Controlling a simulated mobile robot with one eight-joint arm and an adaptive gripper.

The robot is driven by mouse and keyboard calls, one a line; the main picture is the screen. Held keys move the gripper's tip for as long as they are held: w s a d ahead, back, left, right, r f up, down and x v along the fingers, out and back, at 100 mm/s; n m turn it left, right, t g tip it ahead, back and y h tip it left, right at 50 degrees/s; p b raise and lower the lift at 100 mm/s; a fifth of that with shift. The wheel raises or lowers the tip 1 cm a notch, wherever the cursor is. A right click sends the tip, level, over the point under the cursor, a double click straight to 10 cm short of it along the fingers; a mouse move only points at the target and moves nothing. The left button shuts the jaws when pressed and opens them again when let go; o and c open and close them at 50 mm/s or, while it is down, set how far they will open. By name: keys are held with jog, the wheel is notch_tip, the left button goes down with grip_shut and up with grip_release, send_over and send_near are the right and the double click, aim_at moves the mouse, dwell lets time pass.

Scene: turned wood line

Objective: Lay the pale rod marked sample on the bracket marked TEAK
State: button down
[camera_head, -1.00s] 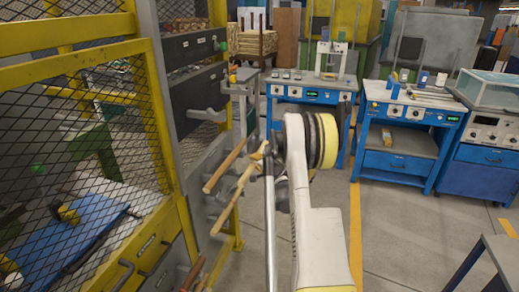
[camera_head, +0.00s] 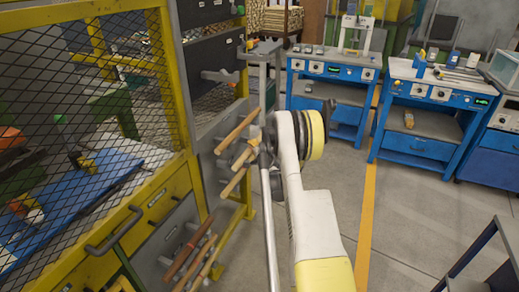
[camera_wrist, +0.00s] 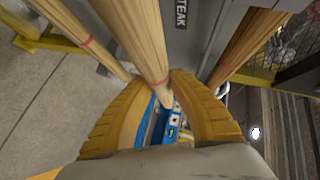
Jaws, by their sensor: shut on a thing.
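The pale rod (camera_wrist: 136,40) runs between the yellow fingers of my gripper (camera_wrist: 158,118) in the wrist view. My gripper is shut on it, and a red line crosses the rod near the fingers. In the head view the pale rod (camera_head: 234,182) slants out beside the rack, and my arm hides most of the gripper. The TEAK label (camera_wrist: 181,14) is on a grey plate just right of the rod in the wrist view. I cannot tell whether the rod touches the TEAK bracket, which is hidden.
A browner rod (camera_head: 238,132) lies on the rack (camera_head: 205,115) just above the held one. Several rods (camera_head: 190,262) rest lower down. Other rods flank mine in the wrist view, left (camera_wrist: 84,36) and right (camera_wrist: 246,44). Blue benches (camera_head: 425,120) stand behind; open floor lies right.

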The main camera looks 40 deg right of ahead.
jog(key=shift+w+a+f, duration=0.35)
jog(key=shift+w+f, duration=0.1)
jog(key=shift+w, duration=0.35)
jog(key=shift+w+a+f, duration=0.3)
jog(key=shift+w+f, duration=0.2)
jog(key=shift+w, duration=0.3)
jog(key=shift+w+a+f, duration=0.35)
jog(key=shift+w+f, duration=0.1)
jog(key=shift+w, duration=0.35)
jog(key=c, duration=0.6)
grip_release()
jog(key=o, duration=0.6)
jog(key=shift+s, duration=0.1)
